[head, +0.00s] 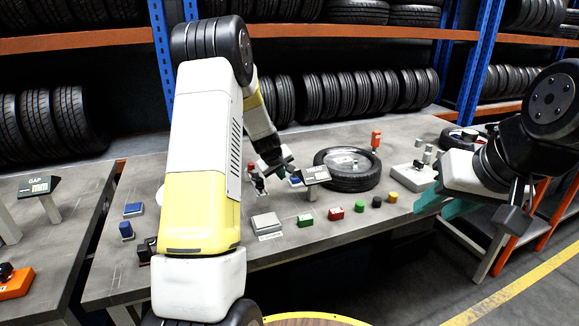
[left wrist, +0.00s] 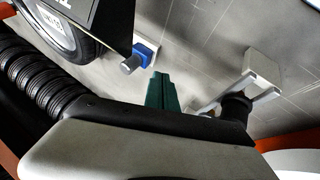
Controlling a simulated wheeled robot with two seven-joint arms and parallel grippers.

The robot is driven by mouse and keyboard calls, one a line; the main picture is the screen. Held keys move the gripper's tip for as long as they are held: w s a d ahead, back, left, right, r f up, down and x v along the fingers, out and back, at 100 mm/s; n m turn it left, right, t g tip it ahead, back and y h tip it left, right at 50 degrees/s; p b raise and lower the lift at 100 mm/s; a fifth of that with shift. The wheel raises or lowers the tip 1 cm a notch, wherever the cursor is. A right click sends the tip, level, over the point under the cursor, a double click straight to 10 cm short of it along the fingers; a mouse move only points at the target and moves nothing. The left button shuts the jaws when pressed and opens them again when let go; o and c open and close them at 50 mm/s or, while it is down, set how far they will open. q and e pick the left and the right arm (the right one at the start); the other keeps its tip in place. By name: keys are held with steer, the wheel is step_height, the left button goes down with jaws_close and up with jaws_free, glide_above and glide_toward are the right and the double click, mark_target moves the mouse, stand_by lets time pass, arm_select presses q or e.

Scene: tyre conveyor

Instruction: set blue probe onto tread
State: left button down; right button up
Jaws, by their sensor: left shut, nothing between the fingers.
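The blue probe (left wrist: 145,52), a blue block with a grey round end, shows in the left wrist view beside a dark display panel. In the head view a small blue part (head: 296,181) shows beside the display stand labelled TREAD (head: 315,174), largely hidden. A tyre (head: 347,180) lies flat on the table behind that stand; its edge also shows in the left wrist view (left wrist: 48,35). My left gripper (head: 290,169) is near the blue part; its green fingers (left wrist: 163,92) are together, empty, apart from the probe. My right gripper (head: 436,204) is at the right, fingers partly hidden.
Several small coloured blocks, including a red one (head: 335,214), line the table's front. A grey block (head: 267,223) sits left of them. A grey fixture (head: 412,174) stands right of the tyre. Tyre racks (head: 100,38) stand behind.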

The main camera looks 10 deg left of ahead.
mark_target(292, 176)
arm_select(q)
steer(key=shift+w+d+r, duration=0.2)
steer(key=shift+w+d, duration=1)
steer(key=w+d, duration=0.1)
steer(key=d, duration=0.1)
steer(key=shift+w+d, duration=0.35)
steer(key=shift+w, duration=0.05)
steer(key=shift+d, duration=0.1)
steer(key=shift+r, duration=0.1)
